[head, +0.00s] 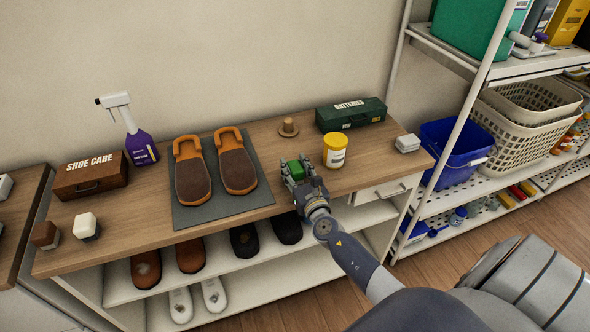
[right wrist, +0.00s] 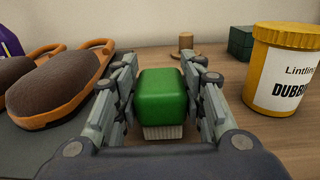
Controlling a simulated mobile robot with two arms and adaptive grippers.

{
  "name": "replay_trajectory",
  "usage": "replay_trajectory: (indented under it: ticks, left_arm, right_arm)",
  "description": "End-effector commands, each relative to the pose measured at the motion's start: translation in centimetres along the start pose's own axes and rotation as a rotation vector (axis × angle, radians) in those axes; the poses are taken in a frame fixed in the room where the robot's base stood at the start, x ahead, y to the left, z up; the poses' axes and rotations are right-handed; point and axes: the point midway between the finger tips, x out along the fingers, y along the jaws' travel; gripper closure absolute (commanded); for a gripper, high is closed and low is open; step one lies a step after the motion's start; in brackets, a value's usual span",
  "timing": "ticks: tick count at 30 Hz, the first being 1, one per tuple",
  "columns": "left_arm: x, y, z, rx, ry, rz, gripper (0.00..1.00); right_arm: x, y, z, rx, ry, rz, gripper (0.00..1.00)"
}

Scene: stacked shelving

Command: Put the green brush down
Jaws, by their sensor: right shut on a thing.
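The green brush (head: 296,170) is a small block with a green body and pale bristles. In the right wrist view the green brush (right wrist: 162,96) sits between the fingers, bristles down. My right gripper (head: 298,172) is shut on it, over the front part of the wooden bench top (head: 145,211), right of the slippers. In the right wrist view the right gripper (right wrist: 162,90) has a finger on each side of the brush. I cannot tell whether the bristles touch the wood. My left gripper is not in view.
A yellow tub (head: 335,151) stands close to the right of the gripper. A wooden knob-like piece (head: 288,127) and a green batteries box (head: 351,114) are behind. Orange-brown slippers (head: 237,162) lie on a grey mat (head: 224,207) to the left. A white block (head: 407,143) sits at the right end.

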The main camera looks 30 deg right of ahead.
Motion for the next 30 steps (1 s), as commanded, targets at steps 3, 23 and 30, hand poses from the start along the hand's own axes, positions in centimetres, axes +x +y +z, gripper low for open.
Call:
replay_trajectory:
  ticks: [3,23,30]
  left_arm:
    - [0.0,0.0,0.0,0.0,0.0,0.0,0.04]
    - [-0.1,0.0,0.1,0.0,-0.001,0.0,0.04]
    - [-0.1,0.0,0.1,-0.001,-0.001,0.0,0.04]
  right_arm:
    - [0.0,0.0,0.1,0.0,-0.001,0.0,0.87]
    - [0.0,0.0,0.1,0.001,0.0,0.0,0.42]
    - [-3.3,0.0,-0.1,0.001,0.002,0.0,0.42]
